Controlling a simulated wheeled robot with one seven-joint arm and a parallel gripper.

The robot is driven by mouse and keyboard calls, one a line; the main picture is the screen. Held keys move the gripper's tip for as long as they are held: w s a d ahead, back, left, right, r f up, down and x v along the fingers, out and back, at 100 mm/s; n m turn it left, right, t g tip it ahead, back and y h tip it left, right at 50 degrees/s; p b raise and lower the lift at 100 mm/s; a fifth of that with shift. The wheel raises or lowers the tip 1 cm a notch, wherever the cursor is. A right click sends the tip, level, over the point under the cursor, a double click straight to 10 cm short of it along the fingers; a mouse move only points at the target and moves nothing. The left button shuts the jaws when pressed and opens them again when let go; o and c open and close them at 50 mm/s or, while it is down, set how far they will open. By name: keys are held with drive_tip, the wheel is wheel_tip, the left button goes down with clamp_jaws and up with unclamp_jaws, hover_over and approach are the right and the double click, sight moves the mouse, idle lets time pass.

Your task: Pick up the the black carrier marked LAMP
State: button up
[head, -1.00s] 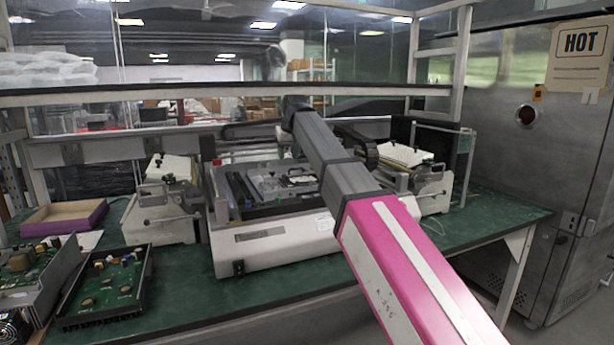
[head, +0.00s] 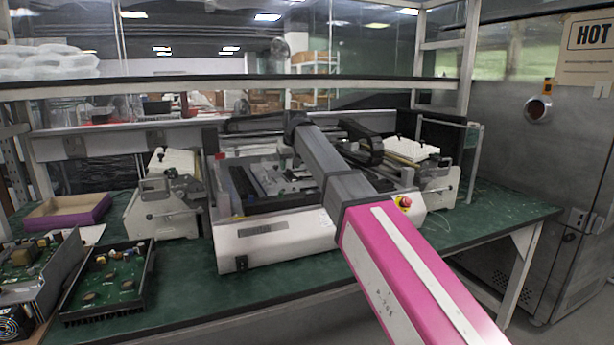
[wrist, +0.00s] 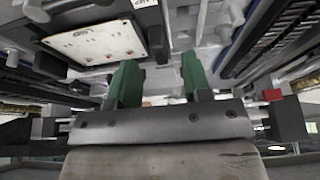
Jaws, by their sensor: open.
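The black carrier (wrist: 158,38) shows at the top left of the wrist view. It has a dark rim around a pale board (wrist: 98,45), and a small white label at the top edge is partly cut off, with letters like "AMP" readable. My gripper (wrist: 160,82) has two green fingers, apart with nothing between them. The carrier lies beyond and to the left of the fingers, not touching them as far as I can see. In the head view my arm covers part of the machine bed, and I cannot make out the gripper or carrier clearly there.
The white machine (head: 275,238) stands on the green bench (head: 190,290), with dark rails around its bed. A red button (head: 404,202) is on its right. A purple-edged tray (head: 68,212) and circuit boards (head: 108,280) lie at left. A steel cabinet marked HOT (head: 560,150) stands at right.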

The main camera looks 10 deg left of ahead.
drive_tip(key=shift+x, duration=1.25)
drive_tip(key=c, duration=0.8)
drive_tip(key=shift+r, duration=0.1)
